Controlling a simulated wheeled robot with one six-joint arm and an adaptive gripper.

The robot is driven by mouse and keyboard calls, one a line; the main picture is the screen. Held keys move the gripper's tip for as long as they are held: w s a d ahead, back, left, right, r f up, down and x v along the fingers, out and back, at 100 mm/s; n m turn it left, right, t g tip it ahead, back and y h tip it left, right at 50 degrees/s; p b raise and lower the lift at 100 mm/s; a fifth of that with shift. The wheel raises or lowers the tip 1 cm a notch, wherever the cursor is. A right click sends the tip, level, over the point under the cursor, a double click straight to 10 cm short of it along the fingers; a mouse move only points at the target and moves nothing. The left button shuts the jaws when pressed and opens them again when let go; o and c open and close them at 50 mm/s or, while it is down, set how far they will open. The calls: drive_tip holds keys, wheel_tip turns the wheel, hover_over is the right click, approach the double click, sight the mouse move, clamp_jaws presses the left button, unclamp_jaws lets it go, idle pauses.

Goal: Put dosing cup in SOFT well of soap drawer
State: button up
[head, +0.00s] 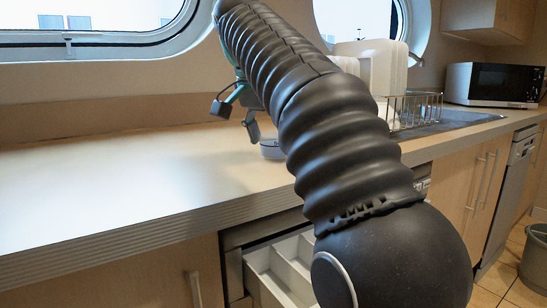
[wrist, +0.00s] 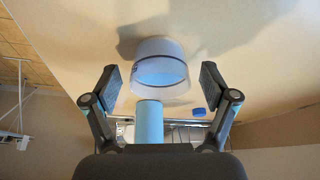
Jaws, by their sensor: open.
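The dosing cup (wrist: 160,68) is a short, pale blue, see-through cup with a darker line around it. In the wrist view it sits between and just beyond my open fingers (wrist: 161,85), with a gap on both sides. In the head view the cup (head: 270,149) stands on the counter, partly hidden by my arm. My gripper (head: 238,118) is close to it, just above the counter on its left. The soap drawer (head: 262,272) is pulled out below the counter edge, showing pale compartments. My arm hides its right part, and no SOFT marking can be read.
The counter (head: 110,185) is clear on the left. A wire dish rack (head: 415,108), a sink and a microwave (head: 495,84) stand at the right. In the wrist view, a light blue cylinder (wrist: 149,122) and a small blue object (wrist: 199,112) show near the cup.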

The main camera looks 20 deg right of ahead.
drive_tip(key=shift+w+d+f, duration=0.1)
drive_tip(key=shift+f, duration=0.2)
drive_tip(key=shift+c, duration=0.3)
drive_tip(key=c, duration=1.3)
drive_tip(key=shift+c, duration=0.2)
drive_tip(key=shift+r, duration=0.2)
